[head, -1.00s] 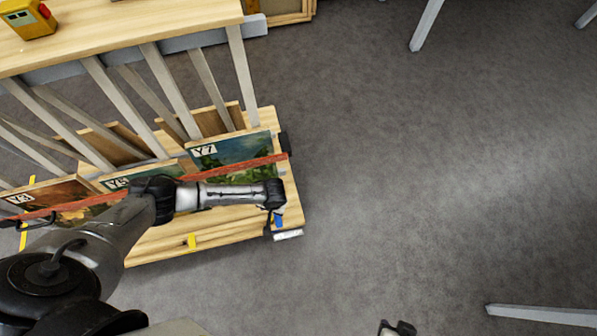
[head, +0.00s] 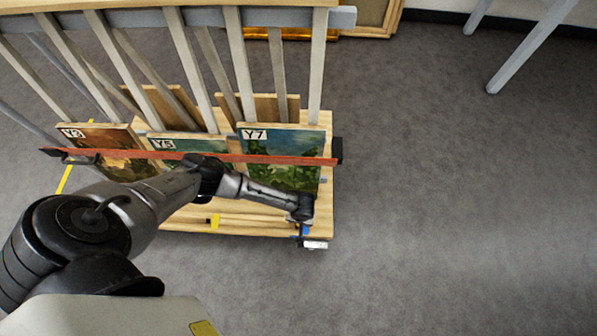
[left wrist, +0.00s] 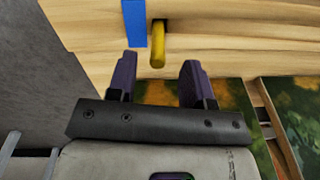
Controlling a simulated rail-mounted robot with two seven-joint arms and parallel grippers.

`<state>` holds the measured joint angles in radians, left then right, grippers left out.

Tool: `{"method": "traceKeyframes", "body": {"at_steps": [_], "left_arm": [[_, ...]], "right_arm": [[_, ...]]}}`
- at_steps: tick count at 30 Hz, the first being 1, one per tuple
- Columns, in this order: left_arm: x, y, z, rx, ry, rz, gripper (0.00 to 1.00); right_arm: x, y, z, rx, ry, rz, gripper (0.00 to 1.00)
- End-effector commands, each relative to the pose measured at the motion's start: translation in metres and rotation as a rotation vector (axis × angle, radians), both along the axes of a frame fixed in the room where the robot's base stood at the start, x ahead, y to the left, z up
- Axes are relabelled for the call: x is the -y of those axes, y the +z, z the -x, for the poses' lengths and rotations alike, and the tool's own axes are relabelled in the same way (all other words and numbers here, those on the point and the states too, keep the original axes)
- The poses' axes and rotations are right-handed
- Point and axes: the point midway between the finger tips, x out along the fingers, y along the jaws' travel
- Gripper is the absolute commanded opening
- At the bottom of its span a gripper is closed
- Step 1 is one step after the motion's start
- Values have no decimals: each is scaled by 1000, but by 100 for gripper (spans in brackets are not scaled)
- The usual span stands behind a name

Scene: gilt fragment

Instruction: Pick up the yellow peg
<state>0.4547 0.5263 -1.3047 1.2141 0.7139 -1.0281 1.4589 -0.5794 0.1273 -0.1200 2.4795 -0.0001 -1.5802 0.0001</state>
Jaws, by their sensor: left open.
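The yellow peg (left wrist: 158,45) shows in the left wrist view, sticking out of a pale wooden surface (left wrist: 220,28) beside a blue strip (left wrist: 134,22). My left gripper (left wrist: 158,65) is open, with its two dark purple fingers apart and the peg's near end close to the gap between their tips. I see no finger touching the peg. In the head view my left arm reaches over the cart's front right corner, where the blue strip (head: 306,229) shows. I cannot make out the peg there. My right gripper is not in view.
The wooden cart (head: 265,229) holds paintings, including one marked Y7 (head: 285,160), behind a red bar (head: 230,158) and among grey slats (head: 240,70). Open grey floor (head: 450,200) is to the right.

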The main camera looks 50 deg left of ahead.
Motion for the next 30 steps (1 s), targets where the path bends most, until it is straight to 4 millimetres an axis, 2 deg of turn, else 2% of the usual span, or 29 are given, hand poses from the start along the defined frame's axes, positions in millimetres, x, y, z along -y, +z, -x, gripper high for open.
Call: {"method": "traceKeyframes", "body": {"at_steps": [5,12,18,30], "left_arm": [[0,-8,0,1,0,-1,47],[0,-34,0,1,-1,-2,47],[-1,-51,1,1,-1,-2,47],[-1,-55,1,0,0,-1,47]], "right_arm": [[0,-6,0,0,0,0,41],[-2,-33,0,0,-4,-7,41],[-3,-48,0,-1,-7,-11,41],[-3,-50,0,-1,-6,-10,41]]}}
